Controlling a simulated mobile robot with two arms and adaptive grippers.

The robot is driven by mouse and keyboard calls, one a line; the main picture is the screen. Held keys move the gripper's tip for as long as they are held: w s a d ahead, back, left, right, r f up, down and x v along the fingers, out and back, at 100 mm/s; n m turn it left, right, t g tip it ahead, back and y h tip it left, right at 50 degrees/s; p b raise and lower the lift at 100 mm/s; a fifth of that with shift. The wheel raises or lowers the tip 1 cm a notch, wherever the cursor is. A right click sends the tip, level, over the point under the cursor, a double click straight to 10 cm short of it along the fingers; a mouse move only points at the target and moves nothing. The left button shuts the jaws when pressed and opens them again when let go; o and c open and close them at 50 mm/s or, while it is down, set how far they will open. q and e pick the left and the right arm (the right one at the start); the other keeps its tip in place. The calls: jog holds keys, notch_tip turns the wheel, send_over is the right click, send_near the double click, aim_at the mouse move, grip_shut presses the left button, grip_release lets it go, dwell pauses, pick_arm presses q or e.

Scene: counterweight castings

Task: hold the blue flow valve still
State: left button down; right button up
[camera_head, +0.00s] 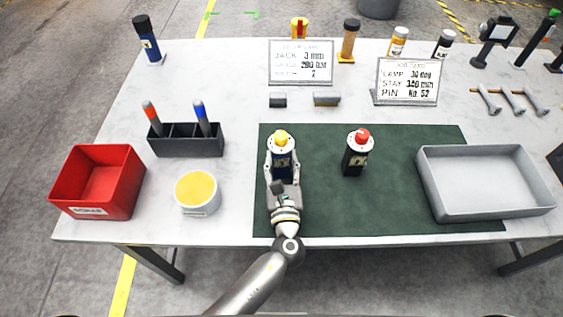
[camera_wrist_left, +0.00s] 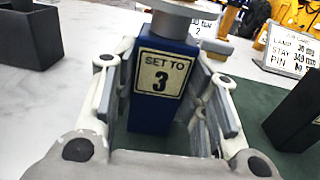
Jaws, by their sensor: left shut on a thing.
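The blue flow valve (camera_head: 283,164) stands upright on the green mat (camera_head: 400,205), with a white dial and a yellow knob on top in the head view. In the left wrist view its blue body (camera_wrist_left: 152,108) carries a label reading "SET TO 3". My left gripper (camera_head: 282,172) is shut on the valve's body, with one finger on each side. A black valve (camera_head: 354,160) with a white dial and a red knob stands to its right, apart from it. My right gripper is not in view.
A red bin (camera_head: 128,190), a tub with yellow contents (camera_head: 200,207) and a black holder (camera_head: 187,146) with two markers are on the left. A grey tray (camera_head: 430,185) is at the right. Sign boards (camera_head: 301,80) and small bottles stand along the back.

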pick_arm(q)
jog(key=shift+f, duration=0.15)
dwell(0.8)
jog(key=c, duration=1.6)
grip_release()
jog(key=shift+f, duration=0.1)
jog(key=shift+s, duration=0.1)
grip_shut()
